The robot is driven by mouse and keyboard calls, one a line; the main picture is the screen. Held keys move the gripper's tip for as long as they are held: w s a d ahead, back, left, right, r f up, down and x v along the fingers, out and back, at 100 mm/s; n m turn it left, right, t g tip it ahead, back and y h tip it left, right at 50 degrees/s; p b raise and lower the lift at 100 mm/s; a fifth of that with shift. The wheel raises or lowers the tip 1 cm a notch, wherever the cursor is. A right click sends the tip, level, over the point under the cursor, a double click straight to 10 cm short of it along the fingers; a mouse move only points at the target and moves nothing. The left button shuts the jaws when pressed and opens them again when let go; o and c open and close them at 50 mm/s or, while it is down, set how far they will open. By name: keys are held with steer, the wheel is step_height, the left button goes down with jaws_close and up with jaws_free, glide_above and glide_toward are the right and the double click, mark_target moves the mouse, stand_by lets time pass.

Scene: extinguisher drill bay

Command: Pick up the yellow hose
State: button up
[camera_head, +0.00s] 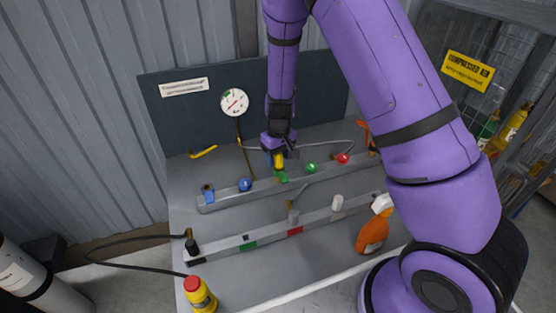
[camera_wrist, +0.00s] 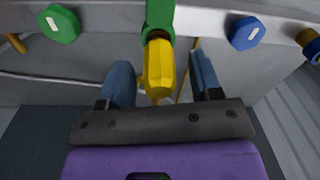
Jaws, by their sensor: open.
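A yellow hose end (camera_head: 279,160) sits at a green fitting (camera_head: 283,177) on the rear grey rail. In the wrist view the yellow hose end (camera_wrist: 158,68) is a faceted yellow piece in the green fitting (camera_wrist: 160,14). My gripper (camera_head: 279,153) is over it from behind and above. In the wrist view my gripper (camera_wrist: 162,70) has its two blue-grey fingers apart, one on each side of the yellow piece, with gaps showing. The run of the hose behind the yellow piece is mostly hidden. A bent yellow piece (camera_head: 203,152) lies at the back left.
Blue (camera_head: 245,185), green (camera_head: 311,168) and red (camera_head: 343,158) knobs sit along the rear rail. A front rail (camera_head: 268,237) carries colored labels. An orange spray bottle (camera_head: 372,236) and a yellow bottle with a red cap (camera_head: 199,295) stand nearer. A gauge (camera_head: 235,102) is on the back panel.

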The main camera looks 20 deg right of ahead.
steer(key=shift+f, duration=0.75)
steer(key=shift+c, duration=0.4)
steer(key=c, duration=0.9)
steer(key=shift+c, duration=0.2)
steer(key=shift+r, duration=0.2)
